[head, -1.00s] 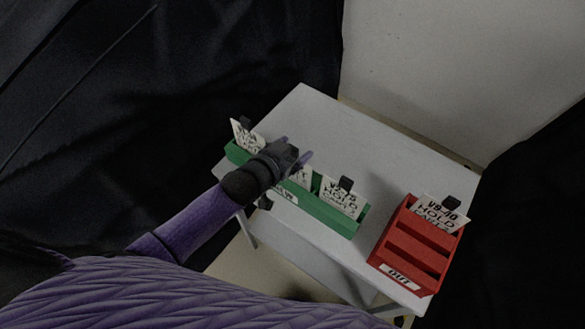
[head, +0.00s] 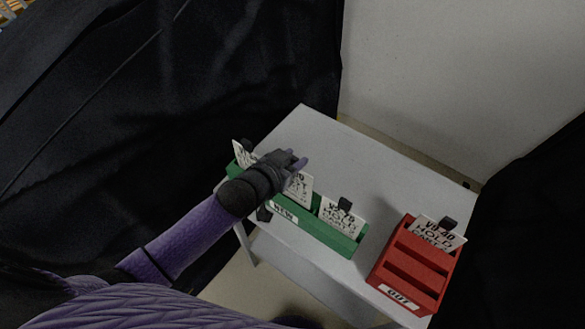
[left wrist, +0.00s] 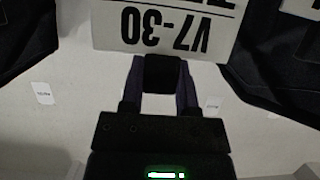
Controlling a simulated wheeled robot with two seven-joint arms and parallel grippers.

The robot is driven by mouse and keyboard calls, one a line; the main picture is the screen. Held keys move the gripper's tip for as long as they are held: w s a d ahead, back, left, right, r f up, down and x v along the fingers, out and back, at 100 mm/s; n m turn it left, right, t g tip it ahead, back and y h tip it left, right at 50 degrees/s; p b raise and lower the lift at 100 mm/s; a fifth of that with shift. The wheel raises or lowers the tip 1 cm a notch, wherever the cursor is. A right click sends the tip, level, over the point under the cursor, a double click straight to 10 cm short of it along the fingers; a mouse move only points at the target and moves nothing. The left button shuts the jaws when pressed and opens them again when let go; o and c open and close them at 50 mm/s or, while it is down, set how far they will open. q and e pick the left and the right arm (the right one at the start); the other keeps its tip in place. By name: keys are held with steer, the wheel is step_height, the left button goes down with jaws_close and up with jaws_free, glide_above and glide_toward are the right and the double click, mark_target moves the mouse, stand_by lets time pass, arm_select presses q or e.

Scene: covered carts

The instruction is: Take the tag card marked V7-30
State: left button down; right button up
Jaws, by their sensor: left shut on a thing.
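The tag card marked V7-30 (left wrist: 165,30) shows upside down at the top of the left wrist view. A black grip tab (left wrist: 163,72) on its edge is between the fingers of my left gripper (left wrist: 160,75), which is shut on it. In the head view my left gripper (head: 293,163) is over the green rack (head: 325,232), and the white card (head: 300,190) shows just below the fingers, partly hidden. I cannot tell whether its lower edge is clear of the rack. My right gripper is not in view.
The green rack, labelled NEW, also holds a card at its left end (head: 241,152) and a HOLD card (head: 342,217) near its right end. A red rack (head: 417,262) labelled OUT holds a card (head: 438,234) at its back. The grey table top (head: 370,165) behind is clear.

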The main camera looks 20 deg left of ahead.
arm_select(q)
step_height(320, 180, up, 6)
steer(key=shift+f+p, duration=0.1)
steer(key=shift+p, duration=0.65)
step_height(320, 180, up, 5)
steer(key=p, duration=0.5)
steer(key=shift+f, duration=0.2)
